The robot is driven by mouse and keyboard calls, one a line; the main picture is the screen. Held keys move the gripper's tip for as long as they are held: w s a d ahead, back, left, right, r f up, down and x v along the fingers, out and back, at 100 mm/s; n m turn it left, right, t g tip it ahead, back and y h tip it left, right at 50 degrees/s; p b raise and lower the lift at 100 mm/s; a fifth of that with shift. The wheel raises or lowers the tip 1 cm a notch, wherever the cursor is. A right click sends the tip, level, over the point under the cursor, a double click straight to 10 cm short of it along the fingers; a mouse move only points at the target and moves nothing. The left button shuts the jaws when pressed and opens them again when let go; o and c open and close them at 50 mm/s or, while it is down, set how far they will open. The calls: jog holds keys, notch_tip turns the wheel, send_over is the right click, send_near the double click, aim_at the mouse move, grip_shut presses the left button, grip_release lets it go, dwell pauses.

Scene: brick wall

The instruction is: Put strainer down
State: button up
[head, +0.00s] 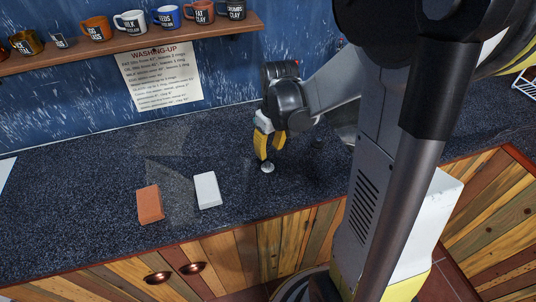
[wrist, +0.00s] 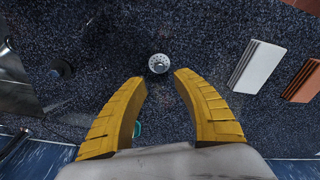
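The strainer (head: 267,168) is a small, round, pale metal disc with holes. It is at the dark speckled countertop (head: 90,190), just below my gripper's fingertips in the head view. In the wrist view the strainer (wrist: 158,64) sits just beyond the tips, centred between them. My gripper (head: 269,155) has yellow fingers pointing down. In the wrist view my gripper (wrist: 160,80) is open, with a visible gap between each fingertip and the strainer. I cannot tell whether the strainer lies fully flat.
A white block (head: 207,190) and a reddish-brown block (head: 150,204) lie left of my gripper. A small dark round thing (wrist: 62,68) is on the counter. A shelf (head: 120,45) with mugs hangs on the wall.

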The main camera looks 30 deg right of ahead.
jog(key=s+a+r+m+t+p, duration=0.1)
jog(key=s+a+r+t, duration=0.4)
jog(key=s+a+r, duration=0.5)
jog(key=a+r, duration=0.3)
jog(key=r, duration=0.1)
jog(key=shift+a+t, duration=0.25)
jog(key=shift+t, duration=0.15)
jog(key=shift+r, duration=0.1)
